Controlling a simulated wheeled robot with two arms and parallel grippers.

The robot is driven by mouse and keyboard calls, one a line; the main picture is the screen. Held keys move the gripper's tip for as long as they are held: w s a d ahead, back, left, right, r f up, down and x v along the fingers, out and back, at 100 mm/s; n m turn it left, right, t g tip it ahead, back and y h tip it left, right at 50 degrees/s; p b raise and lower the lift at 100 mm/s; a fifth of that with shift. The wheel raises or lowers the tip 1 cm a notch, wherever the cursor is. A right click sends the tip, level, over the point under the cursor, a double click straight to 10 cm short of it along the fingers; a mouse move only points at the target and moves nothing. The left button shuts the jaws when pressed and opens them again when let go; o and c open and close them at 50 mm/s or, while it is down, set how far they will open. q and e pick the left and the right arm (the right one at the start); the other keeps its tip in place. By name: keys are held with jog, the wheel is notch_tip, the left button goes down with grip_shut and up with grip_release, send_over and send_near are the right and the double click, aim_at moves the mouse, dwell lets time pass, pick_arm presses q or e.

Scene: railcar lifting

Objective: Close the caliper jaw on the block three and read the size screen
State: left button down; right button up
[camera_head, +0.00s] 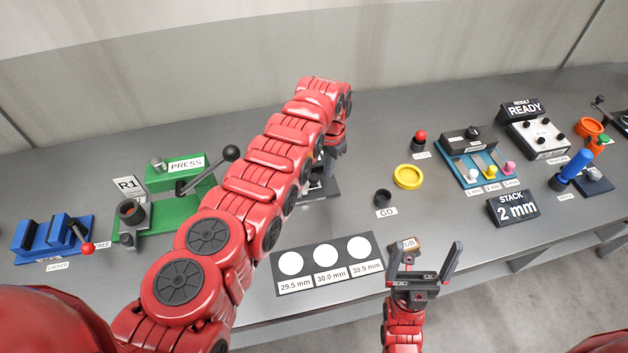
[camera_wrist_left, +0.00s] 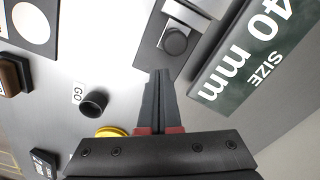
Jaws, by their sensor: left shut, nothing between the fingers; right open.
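The size screen (camera_wrist_left: 240,70) reads 40 mm in the left wrist view. Beside it is the caliper (camera_wrist_left: 174,40), with a round dark knob and a pale metal part on a grey base, cut off by the top edge. I cannot make out block three there. My left gripper (camera_wrist_left: 158,74) is shut and empty, its tips just short of the knob in the picture; contact is not visible. In the head view my left arm hides most of the caliper (camera_head: 325,190) and the screen. My right gripper (camera_head: 424,252) is open and empty near the front edge.
A GO cup (camera_head: 383,198) and yellow ring (camera_head: 408,177) stand mid-bench. The green press (camera_head: 165,212) and blue vise (camera_head: 45,238) are left, the stack station (camera_head: 475,160) right.

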pick_arm(q)
notch_tip(320, 180, up, 6)
jog(key=p, duration=0.4)
jog(key=shift+r, duration=0.15)
dwell(0.3)
